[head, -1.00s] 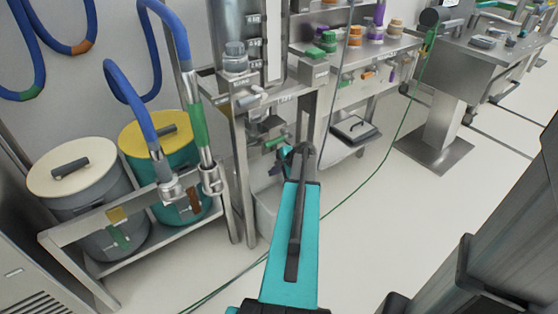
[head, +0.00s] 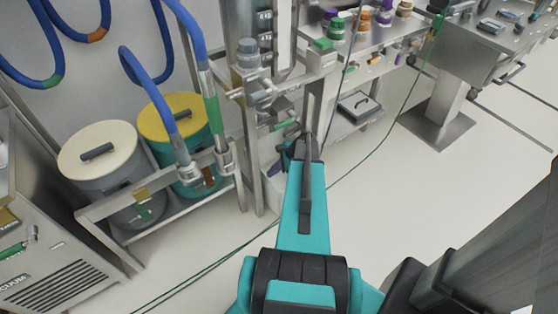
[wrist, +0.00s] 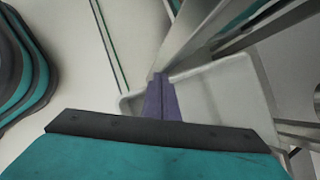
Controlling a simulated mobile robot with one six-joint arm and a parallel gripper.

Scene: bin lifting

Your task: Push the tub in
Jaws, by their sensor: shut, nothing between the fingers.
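The tub, a pale grey-white open container, sits low under the metal frame. In the head view only a sliver of the tub (head: 271,193) shows to the left of my arm; the rest is hidden. In the wrist view the tub (wrist: 225,95) lies ahead, with its rim and inner wall visible. My gripper (wrist: 161,95) shows there as two purple fingers, shut together and empty. The fingertips overlap the near left part of the tub's rim; I cannot tell whether they touch it. In the head view my arm hides most of the gripper.
A metal frame post (head: 247,150) stands left of the tub. A cream-lidded drum (head: 90,175) and a yellow-lidded drum (head: 170,110) stand on a low rack. A green cable (head: 215,265) crosses the floor. Open floor (head: 390,205) lies to the right.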

